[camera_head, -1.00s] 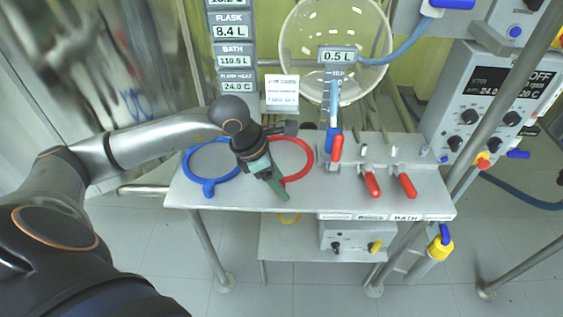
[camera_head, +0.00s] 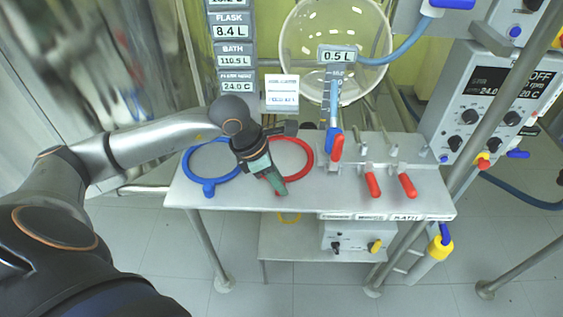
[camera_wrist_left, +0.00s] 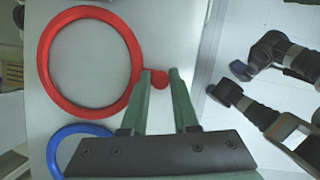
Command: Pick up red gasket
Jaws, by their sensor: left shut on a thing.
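The red gasket (camera_head: 311,160) is a flat ring lying on the grey metal shelf, right of the blue gasket. My left gripper (camera_head: 279,187) reaches over its left part from the left and hides some of the ring. In the left wrist view the red gasket (camera_wrist_left: 43,58) shows as a whole ring with a small round tab. The green fingers of my left gripper (camera_wrist_left: 160,77) stand on either side of this tab, shut on it. The ring appears to lie on or very close to the shelf; I cannot tell whether it is lifted. My right gripper is not seen.
The blue gasket (camera_head: 208,191) lies on the shelf (camera_head: 330,195) to the left. Valves with red handles (camera_head: 373,185) stand on its right half. A round glass vessel (camera_head: 384,45) hangs above the back.

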